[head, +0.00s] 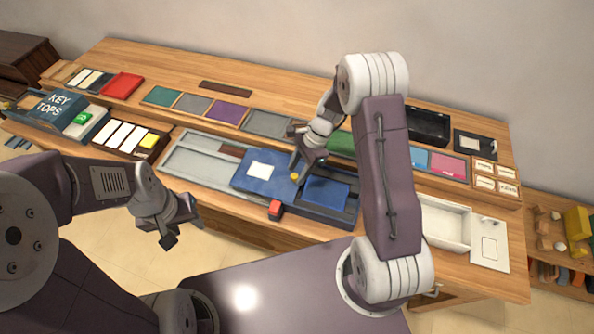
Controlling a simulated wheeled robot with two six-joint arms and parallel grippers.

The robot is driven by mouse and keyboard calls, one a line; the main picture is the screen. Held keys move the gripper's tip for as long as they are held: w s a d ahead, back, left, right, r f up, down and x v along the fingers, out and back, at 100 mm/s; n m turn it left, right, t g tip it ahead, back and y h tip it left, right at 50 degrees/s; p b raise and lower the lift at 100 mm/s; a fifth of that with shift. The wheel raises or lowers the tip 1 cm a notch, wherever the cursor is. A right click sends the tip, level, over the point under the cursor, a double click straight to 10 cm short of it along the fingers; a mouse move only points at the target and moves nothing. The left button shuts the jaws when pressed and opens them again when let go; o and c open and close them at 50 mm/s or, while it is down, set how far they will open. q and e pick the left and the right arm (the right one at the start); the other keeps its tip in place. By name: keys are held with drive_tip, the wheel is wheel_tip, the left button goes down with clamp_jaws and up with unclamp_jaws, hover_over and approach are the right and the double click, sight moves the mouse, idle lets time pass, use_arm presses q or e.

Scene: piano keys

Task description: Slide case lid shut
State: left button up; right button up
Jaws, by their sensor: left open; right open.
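The case (322,212) lies near the front edge of the workbench, with a blue interior visible at its right end. Its blue lid (242,182) bears a white label (260,170) and sits to the left of that exposed part. A small yellow knob (294,177) is near the lid's right side. My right gripper (298,168) is open, pointing down right at the knob; contact cannot be told. My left gripper (183,236) is open and empty, in front of the bench edge, apart from the case.
A long grey tray (180,161) lies left of the lid. A red block (275,209) is at the front edge by the case. A KEY TOPS box (58,107) stands far left. A white open box (445,224) is at right. Coloured panels line the back.

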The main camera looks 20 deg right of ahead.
drive_tip(key=shift+s+a+f, duration=0.1)
drive_tip(key=shift+s+f, duration=0.05)
drive_tip(key=shift+f, duration=0.15)
drive_tip(key=shift+a, duration=0.1)
drive_tip(key=shift+c, duration=0.7)
clamp_jaws()
drive_tip(key=shift+w+r, duration=0.1)
drive_tip(key=shift+w, duration=0.1)
